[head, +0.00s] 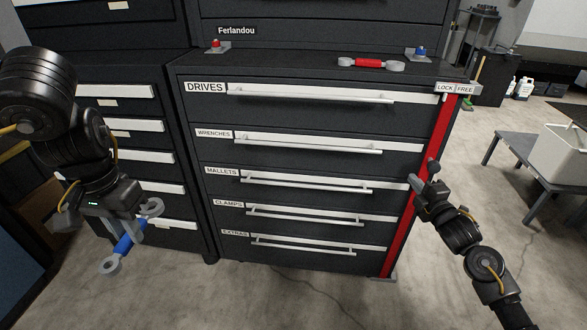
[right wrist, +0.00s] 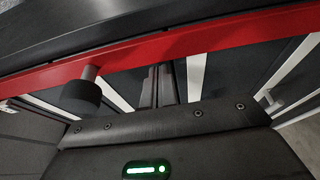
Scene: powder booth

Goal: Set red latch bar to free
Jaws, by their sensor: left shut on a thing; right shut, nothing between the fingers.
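The red latch bar (head: 425,165) runs down the right edge of the dark drawer cabinet, its top just under the LOCK and FREE label (head: 456,88). I cannot tell exactly which word it lines up with. In the right wrist view the bar (right wrist: 190,45) crosses the upper part, with a dark round knob (right wrist: 82,94) on it. My right gripper (head: 419,184) is shut and empty, close to the bar beside the knob; contact is unclear. My left gripper (head: 128,212) is shut on a blue-handled wrench (head: 130,240) at the left, in front of the cabinets.
The cabinet's drawers (head: 300,115) are shut and carry long white handles. A red-handled wrench (head: 368,63) lies on the cabinet top, between a red-knobbed bracket (head: 216,46) and a blue-knobbed one (head: 420,54). A table with a pale bin (head: 560,158) stands at the right.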

